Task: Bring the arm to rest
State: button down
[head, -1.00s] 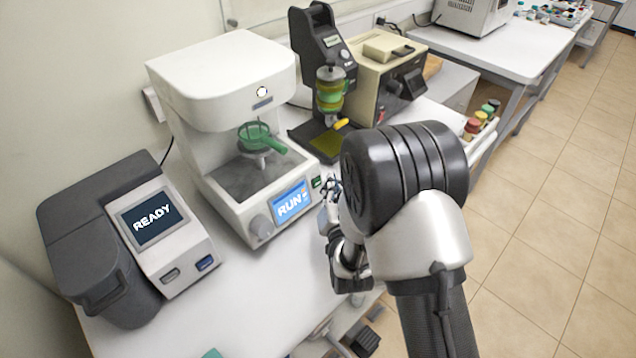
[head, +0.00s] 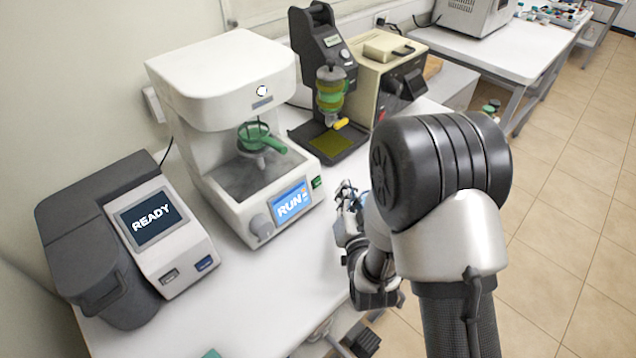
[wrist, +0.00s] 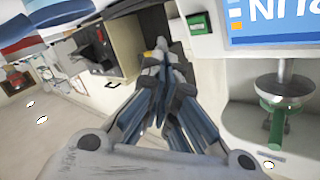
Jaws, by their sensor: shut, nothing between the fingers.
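My gripper (head: 347,192) is to the right of the white machine with the RUN screen (head: 291,202), over the front part of the white bench. In the wrist view my gripper (wrist: 163,62) has its fingers together with nothing between them. My arm's dark joint covers the bench's right side in the head view. The wrist view also shows the corner of the machine's blue screen (wrist: 275,22) at the upper right, apart from the fingers.
A grey machine with a READY screen (head: 152,224) stands at the left. A green-handled cup (head: 262,139) sits in the white machine. A black stand (head: 330,143) holds a green and yellow vessel (head: 331,90). A beige box (head: 385,75) is behind. The bench front is clear.

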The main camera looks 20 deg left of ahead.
dwell(0.6)
jog(key=d+r+g+h, duration=0.2)
jog(key=d+r+h, duration=0.1)
jog(key=d+r, duration=0.4)
jog(key=d+r+g+h, duration=0.15)
jog(key=d+r, duration=0.25)
jog(key=d, duration=0.5)
jog(key=s+d+r+g+h, duration=0.1)
jog(key=s+d, duration=0.3)
jog(key=s, duration=0.5)
jog(key=s+d+r+g+h, duration=0.1)
jog(key=s+d+r+g, duration=0.1)
jog(key=s+d, duration=0.3)
jog(key=s+d+r+g+h, duration=0.1)
jog(key=s+d+g+h, duration=0.1)
jog(key=s, duration=1.1)
jog(key=d+g, duration=0.1)
jog(key=d, duration=0.1)
jog(key=shift+d+r+m, duration=0.2)
jog(key=shift+d+m, duration=0.1)
jog(key=shift+d, duration=0.1)
jog(key=shift+w, duration=0.1)
